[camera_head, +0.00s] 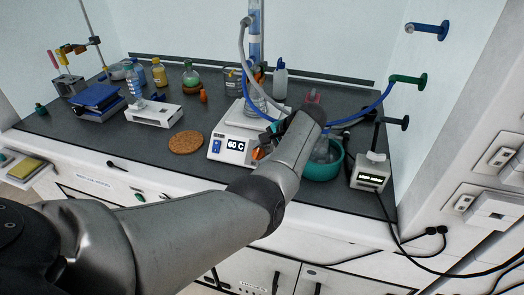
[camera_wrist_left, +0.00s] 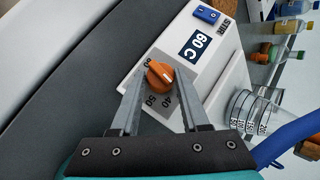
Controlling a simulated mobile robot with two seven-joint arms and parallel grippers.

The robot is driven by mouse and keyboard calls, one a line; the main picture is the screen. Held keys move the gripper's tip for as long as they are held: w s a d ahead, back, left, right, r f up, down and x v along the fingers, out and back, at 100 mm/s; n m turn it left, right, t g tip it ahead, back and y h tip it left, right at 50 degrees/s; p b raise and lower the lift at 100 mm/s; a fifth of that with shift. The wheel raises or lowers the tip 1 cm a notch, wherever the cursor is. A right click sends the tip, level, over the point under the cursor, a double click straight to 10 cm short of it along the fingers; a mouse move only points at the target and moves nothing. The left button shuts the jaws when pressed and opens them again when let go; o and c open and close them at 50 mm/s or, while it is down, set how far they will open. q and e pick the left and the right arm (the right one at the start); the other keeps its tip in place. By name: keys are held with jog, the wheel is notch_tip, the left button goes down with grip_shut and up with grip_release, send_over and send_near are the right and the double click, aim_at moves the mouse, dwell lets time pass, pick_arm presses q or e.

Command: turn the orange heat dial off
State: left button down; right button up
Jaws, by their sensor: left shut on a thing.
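The orange heat dial (camera_wrist_left: 159,75) is on the sloped front of the white hotplate (camera_head: 226,147). My left gripper (camera_wrist_left: 160,80) is shut on the dial, one finger on each side. In the head view my left arm hides most of the gripper and dial. My right gripper is not in view.
Clamped glassware (camera_head: 255,98) with blue tubing stands over the hotplate.

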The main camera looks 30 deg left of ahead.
pick_arm(q)
jog(key=shift+a+n+g+h, duration=0.15)
jog(key=shift+n+g+h, duration=0.25)
jog(key=shift+n+h, duration=0.5)
jog(key=shift+c, duration=2)
grip_release()
jog(key=shift+r, duration=0.1)
jog(key=p+v, duration=0.2)
jog(key=v, duration=1.3)
jog(key=shift+p, duration=0.4)
jog(key=shift+r, duration=0.1)
